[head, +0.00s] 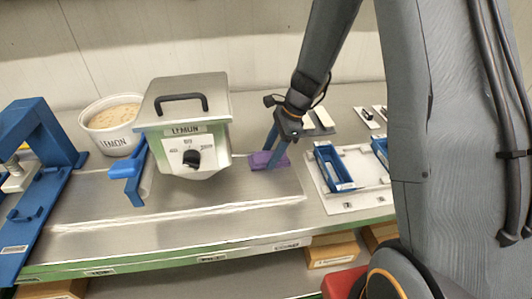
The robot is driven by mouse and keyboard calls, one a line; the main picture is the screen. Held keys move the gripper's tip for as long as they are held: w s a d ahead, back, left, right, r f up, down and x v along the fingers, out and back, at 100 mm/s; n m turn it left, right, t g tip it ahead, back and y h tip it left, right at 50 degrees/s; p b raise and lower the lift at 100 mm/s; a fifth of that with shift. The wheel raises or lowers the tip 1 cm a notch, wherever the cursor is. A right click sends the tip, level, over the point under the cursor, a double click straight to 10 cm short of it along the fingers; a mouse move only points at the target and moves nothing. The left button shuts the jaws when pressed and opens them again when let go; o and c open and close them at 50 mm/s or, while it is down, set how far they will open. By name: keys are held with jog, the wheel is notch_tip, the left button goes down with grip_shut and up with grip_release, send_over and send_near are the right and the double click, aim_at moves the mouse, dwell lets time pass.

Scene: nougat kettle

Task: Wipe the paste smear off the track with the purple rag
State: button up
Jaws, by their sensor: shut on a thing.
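The purple rag (262,161) lies on the track surface just right of the kettle. My gripper (271,150) reaches down from the upper right and is shut on the rag, its fingertips at the rag. The track (225,203) runs along the bench with light rails, from the blue frame at left to near the white board. No paste smear can be made out; the rag, my gripper and the kettle hide parts of the track.
A blue frame (42,165) stands at far left. A white board (318,190) with blue trays (333,168) lies at right.

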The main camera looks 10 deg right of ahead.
aim_at(292, 160)
jog(key=shift+d+f, duration=0.15)
jog(key=shift+d, duration=1.8)
jog(key=shift+d+p, duration=0.55)
jog(key=shift+d, duration=1.4)
jog(key=c, duration=0.5)
jog(key=shift+o, duration=0.2)
notch_tip(292, 160, up, 4)
jog(key=p, duration=0.2)
jog(key=shift+d+f+p, duration=0.15)
jog(key=shift+f+p, duration=0.1)
jog(key=shift+p, duration=0.1)
jog(key=shift+a+r+p, duration=0.15)
jog(key=shift+r+p, duration=0.35)
jog(key=shift+r, duration=0.2)
jog(key=shift+a+r+p, duration=0.15)
jog(key=shift+r+p, duration=0.35)
jog(key=shift+r, duration=0.2)
jog(key=shift+r+p, duration=1)
jog(key=shift+r, duration=0.5)
